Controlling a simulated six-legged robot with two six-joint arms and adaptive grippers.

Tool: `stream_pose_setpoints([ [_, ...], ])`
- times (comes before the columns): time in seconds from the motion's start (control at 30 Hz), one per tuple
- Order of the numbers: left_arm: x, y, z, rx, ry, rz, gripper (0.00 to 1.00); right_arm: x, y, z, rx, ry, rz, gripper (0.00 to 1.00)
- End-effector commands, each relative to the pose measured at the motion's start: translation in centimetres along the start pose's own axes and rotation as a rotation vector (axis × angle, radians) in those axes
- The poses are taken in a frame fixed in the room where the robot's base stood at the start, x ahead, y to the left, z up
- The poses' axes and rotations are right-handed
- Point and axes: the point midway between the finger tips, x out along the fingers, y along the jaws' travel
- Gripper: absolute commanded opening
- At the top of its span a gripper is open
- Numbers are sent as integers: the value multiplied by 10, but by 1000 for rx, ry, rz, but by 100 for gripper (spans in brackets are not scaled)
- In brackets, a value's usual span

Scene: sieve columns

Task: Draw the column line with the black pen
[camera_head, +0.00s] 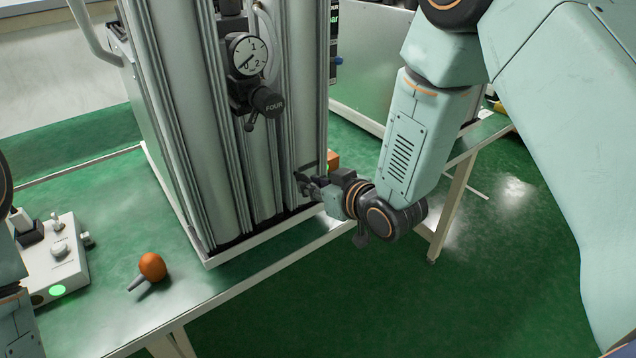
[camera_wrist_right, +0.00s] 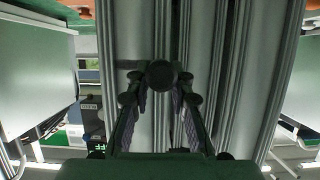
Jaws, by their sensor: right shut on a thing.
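The tall grey metal columns (camera_head: 180,110) stand on the green table in the head view. They also fill the middle of the right wrist view (camera_wrist_right: 215,60). My right gripper (camera_head: 305,184) is at the lower right face of the columns, with its fingers toward the metal. In the wrist view the fingers (camera_wrist_right: 160,108) close around a dark, round-ended thing (camera_wrist_right: 161,74), which looks like the black pen seen nearly end on. Whether its tip touches the column is hidden. A short dark strip shows on the column just above the gripper; I cannot tell what it is. My left gripper is out of view.
An orange-handled tool (camera_head: 152,267) and a white control box (camera_head: 62,262) lie on the table at left. An orange block (camera_head: 333,160) sits behind the gripper.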

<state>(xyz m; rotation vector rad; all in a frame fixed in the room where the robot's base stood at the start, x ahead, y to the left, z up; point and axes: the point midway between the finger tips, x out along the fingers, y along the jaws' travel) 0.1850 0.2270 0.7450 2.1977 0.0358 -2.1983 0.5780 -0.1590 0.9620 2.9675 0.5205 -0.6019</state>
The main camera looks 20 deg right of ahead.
Motion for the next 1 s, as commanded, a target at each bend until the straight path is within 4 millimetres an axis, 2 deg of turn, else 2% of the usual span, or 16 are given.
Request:
stream_pose_setpoints([
  [0.23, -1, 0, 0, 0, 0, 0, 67, -3, 0, 1, 1, -1, 1, 0],
  [0.8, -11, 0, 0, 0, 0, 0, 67, -48, 1, 20, 3, -1, 1, 0],
  [1.0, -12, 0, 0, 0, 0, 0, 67, -56, 1, 24, 1, 0, 1, 0],
])
